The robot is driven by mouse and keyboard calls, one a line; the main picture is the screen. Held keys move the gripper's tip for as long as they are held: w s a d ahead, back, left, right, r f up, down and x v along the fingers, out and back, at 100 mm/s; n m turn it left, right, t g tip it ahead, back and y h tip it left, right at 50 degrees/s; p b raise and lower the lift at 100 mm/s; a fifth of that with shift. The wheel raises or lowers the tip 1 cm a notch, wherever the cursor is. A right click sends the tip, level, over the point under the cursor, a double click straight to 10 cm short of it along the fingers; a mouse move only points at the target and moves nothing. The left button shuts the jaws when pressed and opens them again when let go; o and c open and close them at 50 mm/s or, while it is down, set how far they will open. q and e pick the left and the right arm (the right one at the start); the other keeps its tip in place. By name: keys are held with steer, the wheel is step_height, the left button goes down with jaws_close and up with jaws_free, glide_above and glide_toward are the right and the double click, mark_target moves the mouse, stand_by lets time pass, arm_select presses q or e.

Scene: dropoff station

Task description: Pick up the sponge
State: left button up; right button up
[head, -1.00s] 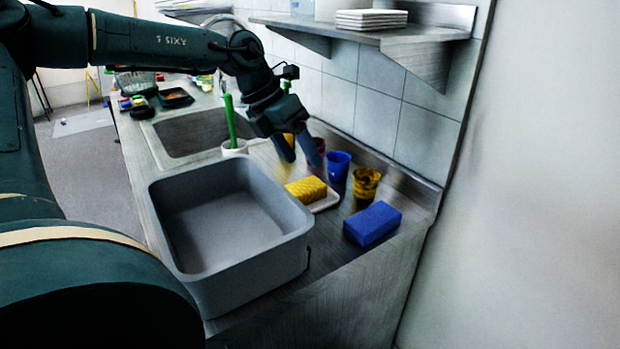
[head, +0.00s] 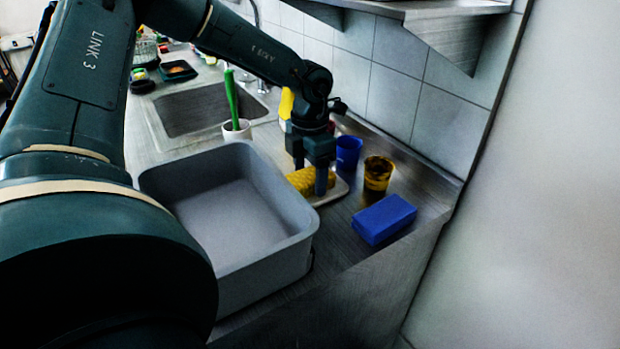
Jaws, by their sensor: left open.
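A yellow sponge (head: 300,181) lies on a small white dish (head: 340,190) on the steel counter, right of the grey basin. My left gripper (head: 310,178) is open and points down at the sponge. One finger is in front of the sponge's right part and hides some of it; the other finger is at its back edge. I cannot tell whether the fingers touch it. A blue block (head: 384,219), possibly another sponge, lies to the right near the counter's front edge. My right gripper is out of view.
A large grey basin (head: 292,247) stands close left of the sponge. A blue cup (head: 348,151) and a yellow-brown cup (head: 377,173) stand behind and right of it. A green-handled brush (head: 231,98) stands in a white holder (head: 237,131). A shelf (head: 440,8) overhangs the back wall.

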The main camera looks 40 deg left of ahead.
arm_select(q)
steer(key=shift+f, duration=0.35)
steer(key=shift+c, duration=0.4)
steer(key=c, duration=0.6)
steer(key=shift+c, duration=0.2)
steer(key=shift+r, duration=0.15)
